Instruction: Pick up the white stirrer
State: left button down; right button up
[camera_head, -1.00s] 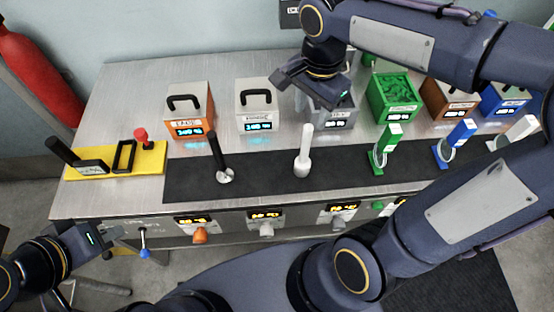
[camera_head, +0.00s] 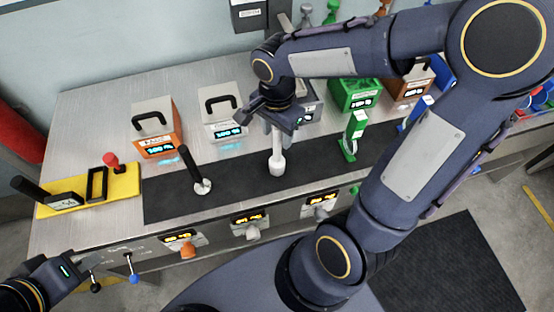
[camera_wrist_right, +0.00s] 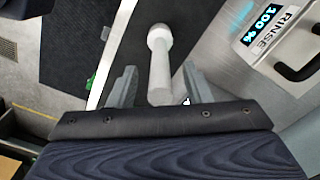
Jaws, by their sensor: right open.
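The white stirrer (camera_head: 277,156) stands upright on the black mat (camera_head: 235,176) in the middle of the steel bench. My right gripper (camera_head: 276,120) is over its upper end, coming from behind and above. In the right wrist view the stirrer (camera_wrist_right: 160,62) lies between the two open fingers of my right gripper (camera_wrist_right: 160,88), with a gap to the left finger and a smaller one to the right. I cannot tell whether a finger touches it. My left gripper (camera_head: 80,262) is at the lower left, away from the stirrer; its jaws are too unclear to judge.
A black-handled stirrer (camera_head: 195,172) stands to the left on the mat. A green tool (camera_head: 351,135) stands to the right. Orange (camera_head: 157,125) and white (camera_head: 222,112) boxes are behind the mat. A yellow tray (camera_head: 92,193) is at the left. Knobs line the bench front.

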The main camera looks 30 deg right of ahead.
jog(key=c, duration=0.9)
jog(key=shift+c, duration=0.3)
jog(key=shift+r, duration=0.15)
